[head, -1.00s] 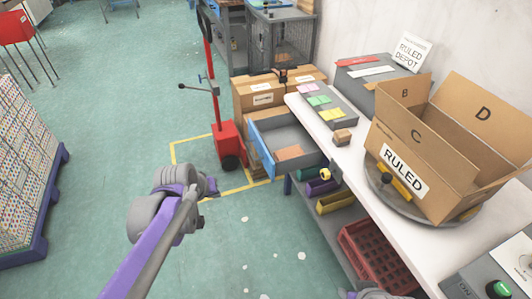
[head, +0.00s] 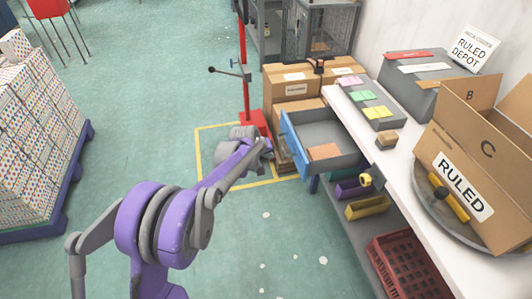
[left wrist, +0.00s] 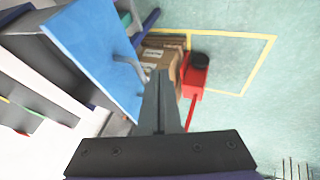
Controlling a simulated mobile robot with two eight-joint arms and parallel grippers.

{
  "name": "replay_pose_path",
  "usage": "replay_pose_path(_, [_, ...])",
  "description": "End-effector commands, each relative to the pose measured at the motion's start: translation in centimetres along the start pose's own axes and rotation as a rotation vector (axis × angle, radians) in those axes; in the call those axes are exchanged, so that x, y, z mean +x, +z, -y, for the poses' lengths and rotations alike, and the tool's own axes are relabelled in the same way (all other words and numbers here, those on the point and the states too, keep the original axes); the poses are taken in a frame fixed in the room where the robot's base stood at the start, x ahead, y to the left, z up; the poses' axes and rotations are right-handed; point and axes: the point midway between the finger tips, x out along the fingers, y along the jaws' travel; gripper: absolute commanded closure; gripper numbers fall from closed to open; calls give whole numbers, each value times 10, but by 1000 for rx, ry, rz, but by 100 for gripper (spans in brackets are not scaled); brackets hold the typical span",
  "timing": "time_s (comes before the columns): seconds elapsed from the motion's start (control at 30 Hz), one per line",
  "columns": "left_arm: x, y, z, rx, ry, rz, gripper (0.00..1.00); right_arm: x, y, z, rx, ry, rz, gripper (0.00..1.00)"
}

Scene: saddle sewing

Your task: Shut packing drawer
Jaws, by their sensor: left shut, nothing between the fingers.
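The packing drawer (head: 318,138) is pulled open from under the white packing bench, and a brown piece lies inside it. Its blue front panel (head: 291,140) faces left in the head view. In the left wrist view the blue front (left wrist: 95,50) fills the upper left, with a grey handle (left wrist: 130,66) on it. My left gripper (head: 268,147) is shut and empty, just outside the drawer front, to its left in the head view. In the left wrist view its fingers (left wrist: 160,85) are together beside the handle, apparently not gripping it. My right gripper is not in view.
The white bench (head: 392,160) carries a large RULED box (head: 465,185) on a round turntable. Stacked cartons (head: 292,82) and a red pallet truck (head: 255,122) stand beyond the drawer. A red crate (head: 400,265) sits below.

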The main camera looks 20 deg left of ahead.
Motion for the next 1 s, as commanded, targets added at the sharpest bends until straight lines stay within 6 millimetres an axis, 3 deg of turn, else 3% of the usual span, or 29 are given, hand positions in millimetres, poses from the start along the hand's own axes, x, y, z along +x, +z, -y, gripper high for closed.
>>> replay_pose_path(0.1, [26,0,0,0,0,0,100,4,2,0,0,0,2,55])
replay_pose_path(0.3, [39,2,-25,1,1,0,100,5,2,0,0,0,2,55])
replay_pose_path(1.0, [46,3,-40,1,1,0,100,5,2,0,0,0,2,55])
